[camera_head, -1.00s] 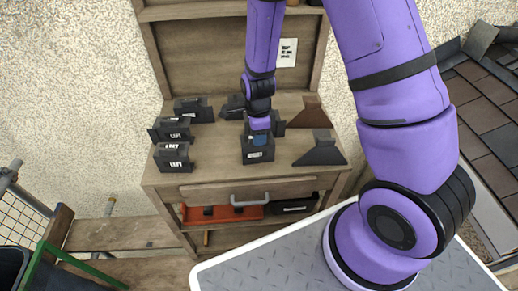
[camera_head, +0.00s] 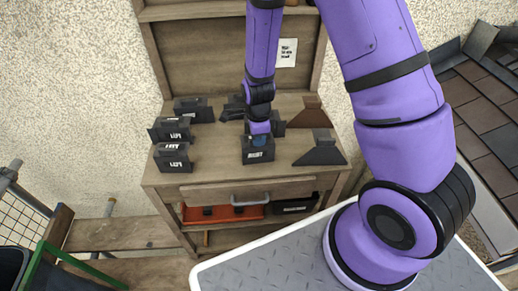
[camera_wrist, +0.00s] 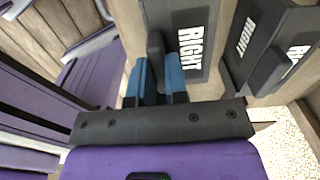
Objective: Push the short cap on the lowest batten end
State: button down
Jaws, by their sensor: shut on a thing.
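A dark grey cap marked RIGHT (camera_head: 258,156) sits at the front middle of the wooden bench. My gripper (camera_head: 258,141) reaches down onto it from above. In the wrist view the blue fingers of my gripper (camera_wrist: 158,82) are shut on the upright grey tab of this cap (camera_wrist: 188,45). The cap appears to still rest on the bench top. Whether it is the short kind I cannot tell. The batten ends cannot be made out in either view.
Several caps marked LEFT (camera_head: 174,158) stand on the bench's left side. Another RIGHT cap (camera_wrist: 245,40) lies close beside the held one. Dark wedge pieces (camera_head: 320,152) are at the right. Roof tiles (camera_head: 485,115) show at far right.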

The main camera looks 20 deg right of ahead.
jog(key=shift+r, duration=2.5)
